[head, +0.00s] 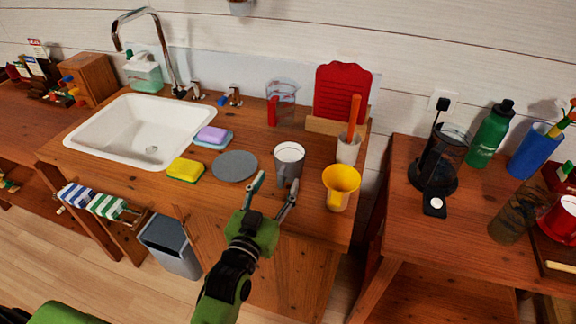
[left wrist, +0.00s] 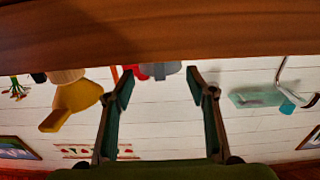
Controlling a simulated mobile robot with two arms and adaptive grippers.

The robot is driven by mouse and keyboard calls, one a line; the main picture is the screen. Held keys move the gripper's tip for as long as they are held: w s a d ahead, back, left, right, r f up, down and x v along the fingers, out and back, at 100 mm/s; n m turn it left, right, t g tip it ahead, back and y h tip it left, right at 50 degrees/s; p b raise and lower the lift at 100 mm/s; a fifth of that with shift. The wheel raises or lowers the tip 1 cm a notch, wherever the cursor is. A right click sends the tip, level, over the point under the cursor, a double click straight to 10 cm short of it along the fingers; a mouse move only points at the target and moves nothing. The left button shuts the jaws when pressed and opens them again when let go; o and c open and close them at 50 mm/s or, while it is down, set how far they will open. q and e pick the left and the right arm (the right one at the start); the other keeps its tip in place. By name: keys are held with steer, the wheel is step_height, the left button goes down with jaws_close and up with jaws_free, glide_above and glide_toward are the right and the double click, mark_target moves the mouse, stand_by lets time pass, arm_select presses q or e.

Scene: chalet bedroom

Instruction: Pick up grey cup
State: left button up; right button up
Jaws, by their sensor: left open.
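The grey cup (head: 289,160) stands upright on the wooden counter near its front edge, between a round grey plate and a yellow cup (head: 341,184). My left gripper (head: 274,193) is open and empty in front of the counter's front edge, its fingers pointing toward the grey cup. In the left wrist view, which looks upside down, a small grey part, likely the grey cup (left wrist: 160,70), shows between the open fingertips (left wrist: 159,78). The counter's edge hides most of it. The yellow cup (left wrist: 75,100) is off to the left there. My right gripper is not in view.
The grey plate (head: 235,166), a yellow sponge (head: 185,170) and a white sink (head: 145,130) lie to the left. A pale holder (head: 348,150) with an orange-handled utensil and a clear pitcher (head: 282,102) stand behind. A grey bin (head: 170,248) is below the counter.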

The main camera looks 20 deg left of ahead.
mark_target(280, 176)
arm_select(q)
steer(key=w, duration=0.4)
steer(key=shift+w+d+r, duration=0.1)
steer(key=shift+r, duration=0.05)
jaws_close()
steer(key=shift+r, duration=0.1)
